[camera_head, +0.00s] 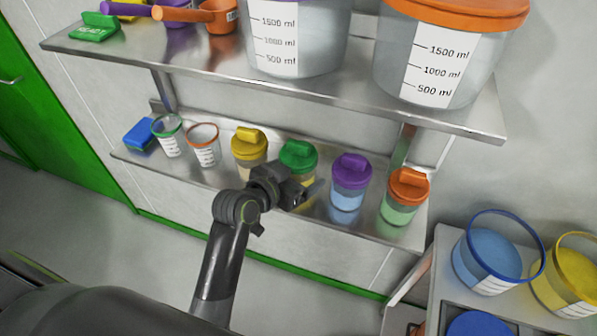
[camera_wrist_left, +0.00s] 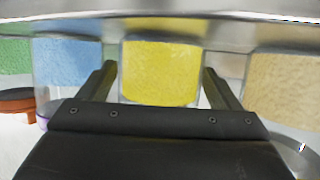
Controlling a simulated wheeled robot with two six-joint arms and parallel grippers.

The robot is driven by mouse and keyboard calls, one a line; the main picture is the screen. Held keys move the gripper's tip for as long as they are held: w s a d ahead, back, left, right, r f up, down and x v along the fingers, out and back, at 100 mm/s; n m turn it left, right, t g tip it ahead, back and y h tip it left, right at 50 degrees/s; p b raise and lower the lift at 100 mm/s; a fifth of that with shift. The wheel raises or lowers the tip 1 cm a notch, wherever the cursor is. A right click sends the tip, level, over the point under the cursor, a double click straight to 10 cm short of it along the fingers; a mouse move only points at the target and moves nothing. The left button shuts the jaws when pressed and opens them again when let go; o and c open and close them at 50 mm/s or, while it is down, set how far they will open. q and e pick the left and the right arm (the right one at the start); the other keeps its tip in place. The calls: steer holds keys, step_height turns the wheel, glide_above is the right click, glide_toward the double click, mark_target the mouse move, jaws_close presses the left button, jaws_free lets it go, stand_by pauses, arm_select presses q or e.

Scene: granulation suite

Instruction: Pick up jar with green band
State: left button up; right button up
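The jar with a green lid (camera_head: 298,156) stands upright on the lower shelf in the head view. Its yellow contents show in the left wrist view (camera_wrist_left: 161,72); its lid is hidden there. No separate green band is visible on it. My left gripper (camera_head: 302,192) is in front of this jar and hides part of its body. In the wrist view the two fingers of my left gripper (camera_wrist_left: 160,88) are spread, one on each side of the jar. I cannot tell whether either finger touches it. My right gripper is not in view.
A yellow-lidded jar (camera_head: 249,142) and a purple-lidded jar (camera_head: 351,170) flank it closely. An orange-lidded jar (camera_head: 406,190) stands further right. A green-rimmed cup (camera_head: 170,137), an orange-rimmed cup (camera_head: 204,146) and a blue block (camera_head: 139,134) are left. The upper shelf (camera_head: 210,70) overhangs.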

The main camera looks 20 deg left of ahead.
arm_select(q)
steer(key=c, duration=0.9)
